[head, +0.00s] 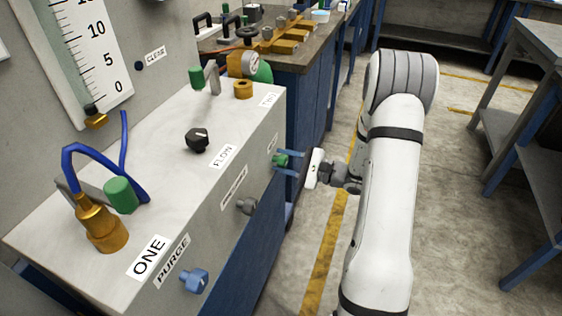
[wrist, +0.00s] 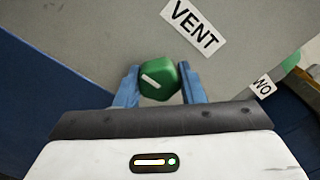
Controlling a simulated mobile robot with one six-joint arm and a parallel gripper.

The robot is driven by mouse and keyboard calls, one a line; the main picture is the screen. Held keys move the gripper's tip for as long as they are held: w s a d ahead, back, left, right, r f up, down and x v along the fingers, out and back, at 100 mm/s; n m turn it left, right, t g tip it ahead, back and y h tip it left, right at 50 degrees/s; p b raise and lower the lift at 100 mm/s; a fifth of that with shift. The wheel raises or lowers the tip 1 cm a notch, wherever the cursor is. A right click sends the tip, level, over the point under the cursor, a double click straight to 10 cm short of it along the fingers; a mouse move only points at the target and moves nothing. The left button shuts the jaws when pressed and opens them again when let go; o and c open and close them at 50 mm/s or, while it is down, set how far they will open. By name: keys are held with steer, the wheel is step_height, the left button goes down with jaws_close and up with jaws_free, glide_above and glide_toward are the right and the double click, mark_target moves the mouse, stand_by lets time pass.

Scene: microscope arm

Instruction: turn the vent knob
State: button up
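The vent knob is green with a white mark on its face. It shows in the wrist view (wrist: 159,79) just below the VENT label (wrist: 194,27), and its white mark is slanted. In the head view the knob (head: 281,160) sits on the front face of the grey cabinet, near its far right end. My gripper (head: 288,164) reaches in from the right, its two blue fingers on either side of the knob. In the wrist view the gripper (wrist: 160,84) has a finger close against each side of the knob, with no clear gap. The contact surfaces are hidden.
The cabinet's front also has a grey knob (head: 246,206) and a blue PURGE knob (head: 194,281). On its top are a black FLOW knob (head: 197,139), brass fittings (head: 102,226) and a blue hose (head: 88,152). The floor to the right of my arm is open up to a blue-legged bench (head: 535,140).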

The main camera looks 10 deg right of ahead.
steer(key=c, duration=0.4)
steer(key=shift+a, duration=0.25)
steer(key=shift+c, duration=0.2)
steer(key=shift+d, duration=0.15)
steer(key=shift+m+p, duration=0.3)
steer(key=shift+d+r+m+p, duration=0.1)
steer(key=shift+d+m+p, duration=0.05)
steer(key=shift+m+p, duration=0.35)
steer(key=m+p, duration=0.5)
steer(key=m, duration=0.2)
steer(key=shift+r, duration=0.1)
steer(key=m+p, duration=0.4)
steer(key=shift+m, duration=0.3)
steer(key=shift+m+p, duration=1.35)
steer(key=shift+m, duration=0.95)
